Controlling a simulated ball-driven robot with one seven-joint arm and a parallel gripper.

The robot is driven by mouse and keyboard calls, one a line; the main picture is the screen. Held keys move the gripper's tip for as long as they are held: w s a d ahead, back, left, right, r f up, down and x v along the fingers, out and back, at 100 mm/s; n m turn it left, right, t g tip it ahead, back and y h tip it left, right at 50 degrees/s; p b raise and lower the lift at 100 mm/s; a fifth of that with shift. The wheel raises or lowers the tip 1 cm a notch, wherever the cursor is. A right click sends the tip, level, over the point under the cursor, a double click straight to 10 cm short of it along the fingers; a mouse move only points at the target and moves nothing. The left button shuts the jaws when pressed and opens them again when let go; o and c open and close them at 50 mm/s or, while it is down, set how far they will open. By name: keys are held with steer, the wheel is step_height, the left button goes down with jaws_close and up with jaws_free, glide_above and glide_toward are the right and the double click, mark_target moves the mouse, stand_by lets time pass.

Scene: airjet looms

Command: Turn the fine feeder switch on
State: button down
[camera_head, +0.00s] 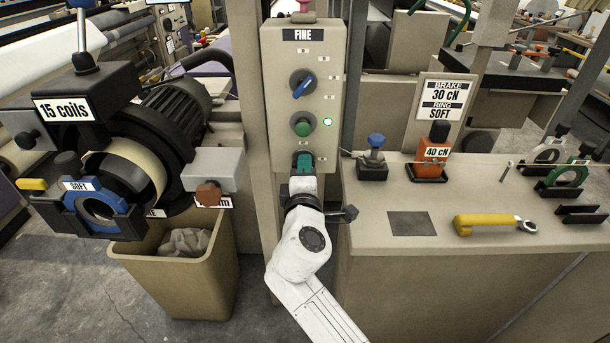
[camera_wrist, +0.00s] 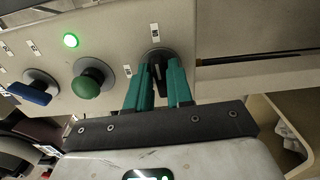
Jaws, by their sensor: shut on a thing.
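The FINE feeder panel (camera_head: 305,85) is a beige upright box with a blue-handled selector (camera_head: 302,83), a green push button (camera_head: 302,125) and a lit green lamp (camera_head: 327,121). My gripper (camera_head: 303,162) has teal fingers and is at the lowest control. In the wrist view my gripper (camera_wrist: 158,84) is shut on the black rotary switch (camera_wrist: 157,60), one finger on each side of its handle. The switch is mostly hidden in the head view. The green button (camera_wrist: 92,80) and lit lamp (camera_wrist: 71,40) show to its left in the wrist view.
Left is the feeder (camera_head: 135,150) marked "15 coils", above a tan bin (camera_head: 190,275). Right is a bench (camera_head: 390,205) bearing a blue-knobbed post (camera_head: 375,150), an orange "40 cN" block (camera_head: 435,152) and a yellow-handled tool (camera_head: 488,221). My arm is between bin and bench.

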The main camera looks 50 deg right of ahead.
steer(key=shift+f+m, duration=0.1)
steer(key=shift+m, duration=0.2)
stand_by(0.4)
steer(key=c, duration=1.2)
jaws_free()
steer(key=shift+o, duration=0.2)
steer(key=v, duration=1.1)
steer(key=shift+b, duration=0.4)
steer(key=shift+d, duration=0.1)
